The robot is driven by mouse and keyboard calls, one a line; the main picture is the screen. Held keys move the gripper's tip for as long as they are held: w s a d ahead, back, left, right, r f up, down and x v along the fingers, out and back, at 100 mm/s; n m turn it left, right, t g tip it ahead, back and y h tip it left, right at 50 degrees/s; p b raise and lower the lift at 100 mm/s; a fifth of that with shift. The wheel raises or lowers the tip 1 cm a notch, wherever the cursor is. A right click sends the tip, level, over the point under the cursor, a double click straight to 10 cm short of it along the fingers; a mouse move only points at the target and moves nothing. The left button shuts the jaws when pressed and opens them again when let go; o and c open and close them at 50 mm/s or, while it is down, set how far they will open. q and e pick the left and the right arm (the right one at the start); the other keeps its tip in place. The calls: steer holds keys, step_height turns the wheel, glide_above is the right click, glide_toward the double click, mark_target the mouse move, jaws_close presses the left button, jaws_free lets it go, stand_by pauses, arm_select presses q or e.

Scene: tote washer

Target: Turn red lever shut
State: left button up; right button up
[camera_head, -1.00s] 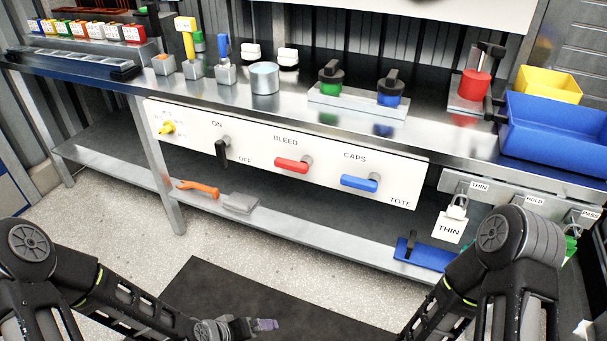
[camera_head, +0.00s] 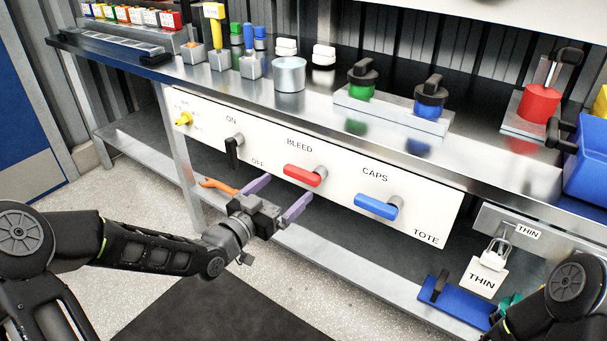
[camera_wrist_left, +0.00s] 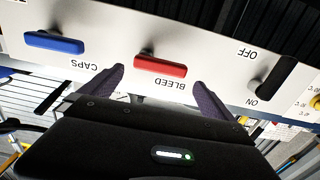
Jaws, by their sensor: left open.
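The red lever (camera_head: 302,175) sits on the white panel under the word BLEED and lies nearly horizontal. It also shows in the left wrist view (camera_wrist_left: 160,65), where the picture is upside down. My left gripper (camera_head: 281,198) is open, with its purple fingers spread below and in front of the red lever. In the left wrist view the fingers (camera_wrist_left: 160,88) stand to either side of the red lever, not touching it. The right gripper is out of view; only part of my right arm shows at the lower right.
A black lever (camera_head: 233,152) is left of the red one, and a blue lever (camera_head: 377,206) is right of it under CAPS. A yellow knob (camera_head: 184,119) is at the panel's left end. The bench edge overhangs above; a lower shelf holds an orange tool (camera_head: 217,186).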

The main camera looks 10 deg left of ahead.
mark_target(298, 177)
arm_select(q)
steer(key=shift+b+x, duration=0.45)
steer(key=shift+x, duration=3.45)
steer(key=shift+a, duration=0.1)
steer(key=shift+c, duration=0.3)
steer(key=c, duration=1.7)
